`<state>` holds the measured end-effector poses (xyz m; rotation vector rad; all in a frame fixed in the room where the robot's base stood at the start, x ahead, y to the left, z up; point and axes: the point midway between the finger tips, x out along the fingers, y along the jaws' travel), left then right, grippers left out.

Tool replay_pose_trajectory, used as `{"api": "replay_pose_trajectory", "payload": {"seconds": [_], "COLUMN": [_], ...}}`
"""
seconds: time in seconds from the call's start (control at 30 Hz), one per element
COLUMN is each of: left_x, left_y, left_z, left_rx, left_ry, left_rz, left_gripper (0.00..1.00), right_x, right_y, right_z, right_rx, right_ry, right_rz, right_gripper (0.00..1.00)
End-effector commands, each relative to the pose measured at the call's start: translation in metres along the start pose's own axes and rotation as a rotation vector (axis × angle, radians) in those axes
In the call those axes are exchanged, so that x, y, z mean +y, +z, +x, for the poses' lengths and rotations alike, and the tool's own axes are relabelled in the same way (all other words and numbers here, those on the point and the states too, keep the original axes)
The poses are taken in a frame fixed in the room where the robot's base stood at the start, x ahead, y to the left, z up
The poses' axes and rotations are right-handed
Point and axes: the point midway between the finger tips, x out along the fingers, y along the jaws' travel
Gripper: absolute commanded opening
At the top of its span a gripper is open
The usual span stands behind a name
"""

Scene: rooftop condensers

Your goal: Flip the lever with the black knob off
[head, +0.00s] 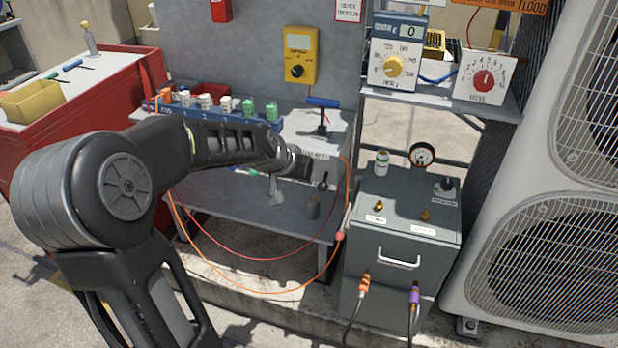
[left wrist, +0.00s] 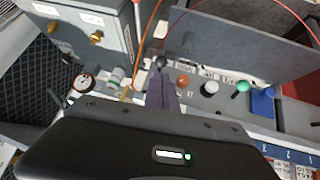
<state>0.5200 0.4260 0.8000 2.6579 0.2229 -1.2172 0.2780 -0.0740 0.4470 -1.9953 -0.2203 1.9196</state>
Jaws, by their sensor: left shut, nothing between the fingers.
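The lever with the black knob (head: 322,185) sticks out from the front of the light grey box (head: 335,130) on the bench. Its black knob also shows in the left wrist view (left wrist: 160,62), just beyond my fingertips. My left gripper (head: 304,168) is shut and empty at the box's front. Its closed fingers (left wrist: 162,85) point at the knob; I cannot tell whether they touch it. In the left wrist view, an orange-brown knob (left wrist: 182,80), a white knob (left wrist: 210,88) and a green knob (left wrist: 241,86) stand in a row beside it. My right gripper is not in view.
A grey cabinet (head: 405,230) with a handle, fittings and a gauge (head: 422,155) stands right of the bench. A blue T-handle (head: 323,102) rises above the box. Orange and red hoses (head: 262,292) hang in front of the bench. A large condenser (head: 535,190) bounds the right.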

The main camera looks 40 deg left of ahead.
Motion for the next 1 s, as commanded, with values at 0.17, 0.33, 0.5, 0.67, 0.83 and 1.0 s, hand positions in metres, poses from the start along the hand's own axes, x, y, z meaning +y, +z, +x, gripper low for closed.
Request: {"api": "replay_pose_trajectory", "payload": {"seconds": [0.17, 0.33, 0.5, 0.67, 0.83, 1.0], "left_x": [0.0, 0.0, 0.0, 0.0, 0.0, 0.0], "left_y": [0.01, 0.018, 0.022, 0.023, 0.023, 0.023], "left_z": [-0.036, -0.06, -0.07, -0.07, -0.07, -0.07], "left_rx": [0.003, 0.0, -0.001, -0.003, -0.002, -0.002], "left_ry": [-0.001, 0.0, 0.0, 0.001, 0.001, 0.001], "left_rz": [0.0, 0.001, 0.0, 0.0, 0.0, 0.0], "left_gripper": [0.0, 0.0, 0.0, 0.0, 0.0, 0.0], "right_x": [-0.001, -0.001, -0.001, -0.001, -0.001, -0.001], "right_y": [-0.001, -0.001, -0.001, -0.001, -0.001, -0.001], "right_z": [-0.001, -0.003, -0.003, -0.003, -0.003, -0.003], "right_rx": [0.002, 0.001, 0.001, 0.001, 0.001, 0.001], "right_ry": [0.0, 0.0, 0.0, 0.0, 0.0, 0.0], "right_rz": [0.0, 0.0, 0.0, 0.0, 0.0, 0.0], "right_gripper": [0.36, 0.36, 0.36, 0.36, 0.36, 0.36]}}
